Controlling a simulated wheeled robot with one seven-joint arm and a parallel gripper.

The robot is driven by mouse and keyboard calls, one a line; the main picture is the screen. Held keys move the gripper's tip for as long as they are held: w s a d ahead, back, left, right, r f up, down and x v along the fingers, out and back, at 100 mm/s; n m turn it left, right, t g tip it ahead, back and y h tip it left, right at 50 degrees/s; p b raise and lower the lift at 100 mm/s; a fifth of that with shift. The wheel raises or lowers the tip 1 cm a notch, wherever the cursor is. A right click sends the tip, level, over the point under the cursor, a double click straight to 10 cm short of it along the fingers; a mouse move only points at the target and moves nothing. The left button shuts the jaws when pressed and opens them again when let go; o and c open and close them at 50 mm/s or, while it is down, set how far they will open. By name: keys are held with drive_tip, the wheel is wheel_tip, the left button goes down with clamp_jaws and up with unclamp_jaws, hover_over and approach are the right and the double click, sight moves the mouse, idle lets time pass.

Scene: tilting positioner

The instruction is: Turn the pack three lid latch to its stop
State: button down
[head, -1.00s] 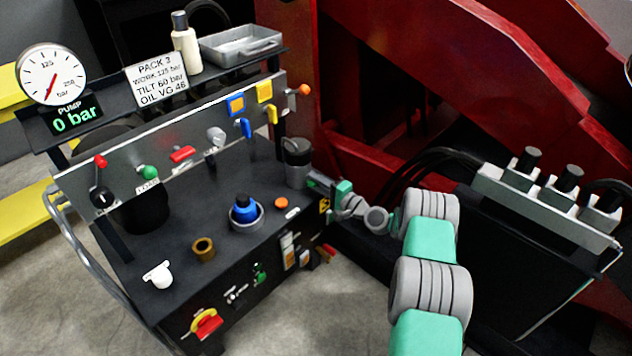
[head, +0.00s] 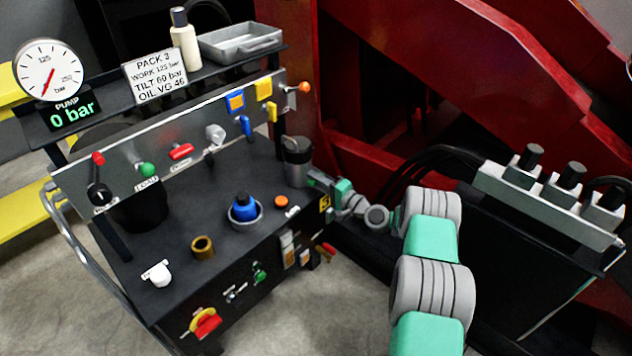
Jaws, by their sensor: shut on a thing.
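The black pack unit (head: 120,255) stands at left, under a sign (head: 155,78) reading PACK 3. My gripper (head: 314,178) is at the far right edge of its top, close beside a dark grey canister (head: 297,168) with a black upper part. My gripper is shut on a small part there, which I take to be the lid latch. The latch is too small and too covered by the fingers to make out, so its angle cannot be told.
A blue-capped filler (head: 244,208), an orange button (head: 281,201) and a brass fitting (head: 203,248) stand on the top. A panel with levers (head: 180,151) runs behind. A red frame (head: 450,70) and a valve block (head: 545,210) are at right.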

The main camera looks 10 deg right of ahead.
drive_tip(key=n+b, duration=0.4)
drive_tip(key=n, duration=0.1)
drive_tip(key=shift+f+b, duration=0.25)
drive_tip(key=shift+b, duration=0.05)
drive_tip(key=n+b, duration=0.4)
drive_tip(key=shift+n, duration=0.3)
drive_tip(key=n+b, duration=0.3)
drive_tip(key=shift+n, duration=0.3)
drive_tip(key=shift+r+n+b, duration=0.25)
drive_tip(key=shift+n+b, duration=0.45)
drive_tip(key=shift+n, duration=1)
drive_tip(key=c, duration=1.4)
unclamp_jaws()
drive_tip(key=shift+c, duration=0.2)
